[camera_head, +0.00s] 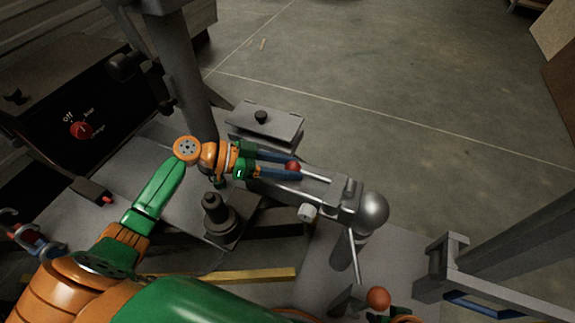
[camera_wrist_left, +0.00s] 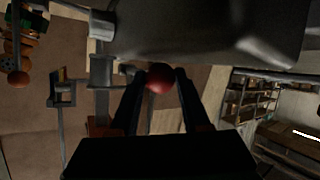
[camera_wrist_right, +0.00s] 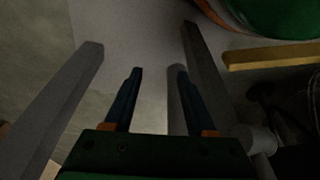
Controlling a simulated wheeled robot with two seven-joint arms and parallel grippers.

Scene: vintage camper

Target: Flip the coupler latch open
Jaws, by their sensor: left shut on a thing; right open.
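The red ball knob (camera_head: 293,167) of the latch lever sits between the fingertips of my left gripper (camera_head: 291,166), which is shut on it. The knob also shows between the dark fingers in the left wrist view (camera_wrist_left: 160,78). A thin metal rod (camera_head: 313,175) runs from the knob toward the grey coupler (camera_head: 347,199), which has a rounded ball end (camera_head: 373,211). My right gripper (camera_wrist_right: 157,72) is open and empty in the right wrist view, with grey bars on both sides of it.
An orange ball (camera_head: 378,298) is near the bottom edge, below a slanted metal rod (camera_head: 355,258). A dark control box with a red dial (camera_head: 81,130) stands at left. A grey post frame (camera_head: 450,265) is at lower right. Open concrete floor (camera_head: 420,90) lies beyond the coupler.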

